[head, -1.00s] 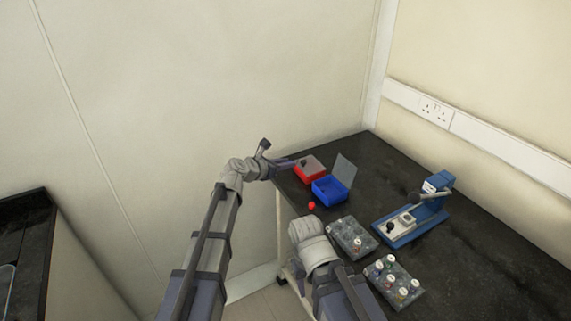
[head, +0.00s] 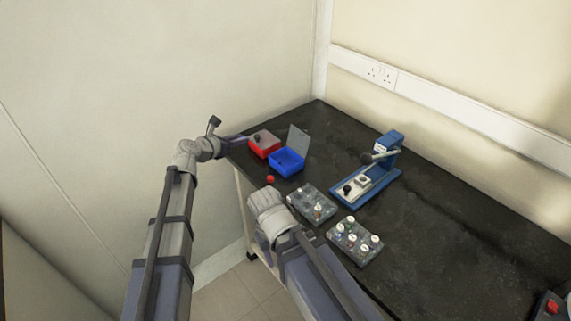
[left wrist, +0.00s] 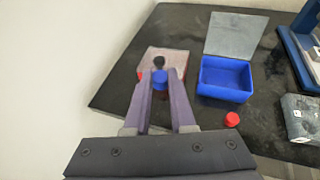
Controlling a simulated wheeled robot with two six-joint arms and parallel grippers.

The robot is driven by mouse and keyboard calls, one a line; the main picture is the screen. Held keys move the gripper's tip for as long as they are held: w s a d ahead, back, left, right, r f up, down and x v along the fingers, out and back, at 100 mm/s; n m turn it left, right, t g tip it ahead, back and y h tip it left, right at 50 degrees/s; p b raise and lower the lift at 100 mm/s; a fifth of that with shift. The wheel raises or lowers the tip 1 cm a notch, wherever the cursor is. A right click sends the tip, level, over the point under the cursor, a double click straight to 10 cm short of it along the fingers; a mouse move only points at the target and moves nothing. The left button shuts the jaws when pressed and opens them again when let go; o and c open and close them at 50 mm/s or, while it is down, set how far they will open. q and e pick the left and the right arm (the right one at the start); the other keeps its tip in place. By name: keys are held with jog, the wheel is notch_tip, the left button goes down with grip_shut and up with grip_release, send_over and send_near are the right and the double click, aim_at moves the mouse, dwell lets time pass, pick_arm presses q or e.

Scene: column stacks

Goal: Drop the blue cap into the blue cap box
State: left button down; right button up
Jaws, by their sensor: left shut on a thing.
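The blue cap (left wrist: 160,78) is gripped between the fingertips of my left gripper (left wrist: 159,84), seen in the left wrist view. In the head view my left gripper (head: 244,139) is at the left edge of the red box. The blue cap box (head: 287,162) stands to the right of it, with its lid up. It also shows in the left wrist view (left wrist: 224,92), right of the fingers, its inside looking empty. My right forearm shows in the head view, but its jaws are hidden.
A red cap (left wrist: 232,119) lies in front of the blue box. Two grey racks (head: 312,196) with white-topped vials and a blue lever press (head: 366,187) stand to the right on the black table.

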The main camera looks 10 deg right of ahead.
pick_arm(q)
send_over(278, 156)
jog(key=s, duration=0.6)
jog(key=f+b, duration=0.6)
jog(key=shift+w+a, duration=0.2)
jog(key=shift+a, duration=0.2)
jog(key=c, duration=0.7)
grip_release()
jog(key=shift+r, duration=0.1)
jog(key=p+v, duration=0.3)
jog(key=v, duration=0.5)
